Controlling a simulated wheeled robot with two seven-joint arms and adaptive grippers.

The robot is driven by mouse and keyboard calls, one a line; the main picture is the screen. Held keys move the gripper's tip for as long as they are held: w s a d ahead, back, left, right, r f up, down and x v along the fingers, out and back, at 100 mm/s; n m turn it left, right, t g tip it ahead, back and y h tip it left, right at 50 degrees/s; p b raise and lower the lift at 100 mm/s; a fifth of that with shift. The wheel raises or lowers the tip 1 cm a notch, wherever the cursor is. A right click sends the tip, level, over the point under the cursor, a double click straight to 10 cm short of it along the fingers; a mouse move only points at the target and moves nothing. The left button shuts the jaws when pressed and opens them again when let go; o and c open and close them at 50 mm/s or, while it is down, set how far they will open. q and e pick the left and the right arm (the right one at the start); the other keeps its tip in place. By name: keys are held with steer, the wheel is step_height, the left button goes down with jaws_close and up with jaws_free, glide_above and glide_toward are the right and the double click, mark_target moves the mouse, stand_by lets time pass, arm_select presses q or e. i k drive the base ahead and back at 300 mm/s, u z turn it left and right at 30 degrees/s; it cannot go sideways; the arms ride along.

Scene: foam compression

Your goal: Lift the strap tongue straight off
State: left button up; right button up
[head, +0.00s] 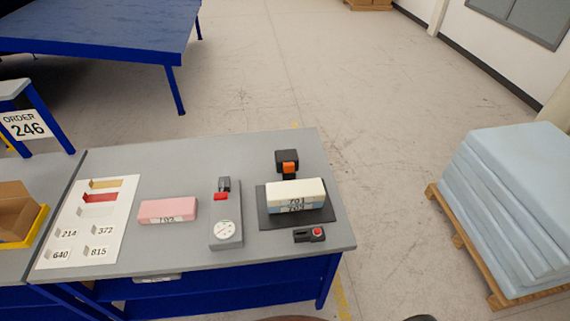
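No part is clearly recognisable as the strap tongue. A black buckle-like piece with a red button (310,235) lies at the front of a dark mat (265,218). A black block with an orange part (289,167) stands at the mat's back edge. Between them on the mat, a cream foam block (295,192) rests on a blue foam block (290,209). No strap is visible over the stack. Neither of my grippers is in the head view.
The grey table (170,163) also holds a pink block (168,210), a grey dial gauge (226,231) with a red part and a white sheet (87,222) with numbers. A cardboard box (15,207) is at left. Stacked blue foam sheets (515,190) lie on a pallet at right.

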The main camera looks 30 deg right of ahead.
mark_target(290, 166)
steer(key=z, duration=0.45)
steer(key=i, duration=0.9)
steer(key=z, duration=0.65)
